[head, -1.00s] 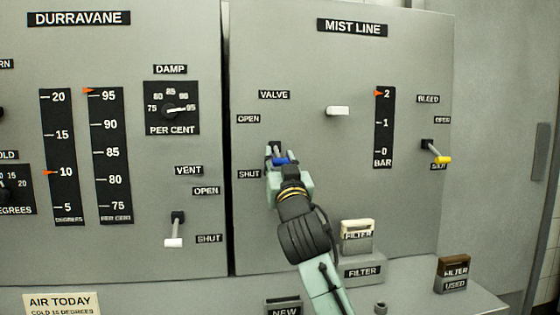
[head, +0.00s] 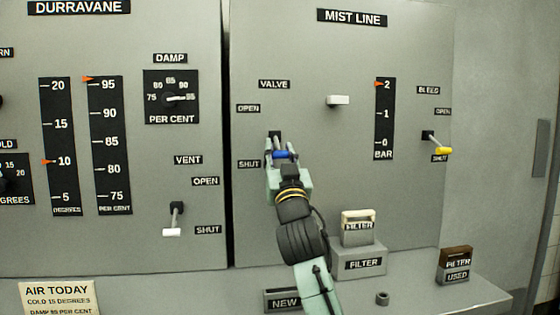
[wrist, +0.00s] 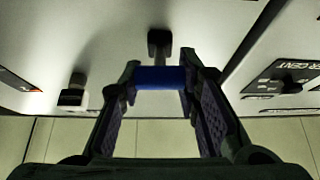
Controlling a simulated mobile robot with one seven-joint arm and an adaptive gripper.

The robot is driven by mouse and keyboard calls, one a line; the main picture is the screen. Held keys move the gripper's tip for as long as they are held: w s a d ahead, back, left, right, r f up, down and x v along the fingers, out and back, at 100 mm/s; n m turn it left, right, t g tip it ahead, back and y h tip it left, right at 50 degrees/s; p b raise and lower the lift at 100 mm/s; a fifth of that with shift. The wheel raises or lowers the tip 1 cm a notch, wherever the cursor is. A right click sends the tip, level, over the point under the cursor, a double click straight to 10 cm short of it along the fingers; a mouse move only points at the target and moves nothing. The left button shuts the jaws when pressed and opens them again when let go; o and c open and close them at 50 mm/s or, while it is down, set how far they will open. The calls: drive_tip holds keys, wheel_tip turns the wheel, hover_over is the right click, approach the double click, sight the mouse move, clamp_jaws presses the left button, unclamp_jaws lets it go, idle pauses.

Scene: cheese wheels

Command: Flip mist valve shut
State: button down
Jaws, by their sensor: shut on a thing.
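The mist valve lever has a blue handle (head: 286,155) on a dark pivot on the MIST LINE panel (head: 340,55). The OPEN label (head: 248,108) is at upper left of it and the SHUT label (head: 249,164) at lower left. The handle hangs below its pivot, near the level of SHUT. My gripper (head: 280,153) is shut on this handle. In the wrist view the blue handle (wrist: 160,77) spans between my two fingertips, with the black pivot behind it. My fingers partly hide the lever in the head view.
The BAR gauge (head: 384,120) has its pointer at 2. A white knob (head: 338,100) and a yellow-tipped bleed lever (head: 443,151) stick out to the right. The white-tipped vent lever (head: 172,232) is on the left panel. Filter blocks (head: 358,222) stand below, on the right.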

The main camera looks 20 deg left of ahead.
idle(0.3)
drive_tip(key=c, duration=1.2)
unclamp_jaws()
drive_tip(key=shift+o, duration=0.2)
drive_tip(key=shift+f, duration=0.1)
drive_tip(key=v, duration=1.2)
drive_tip(key=shift+a, duration=0.1)
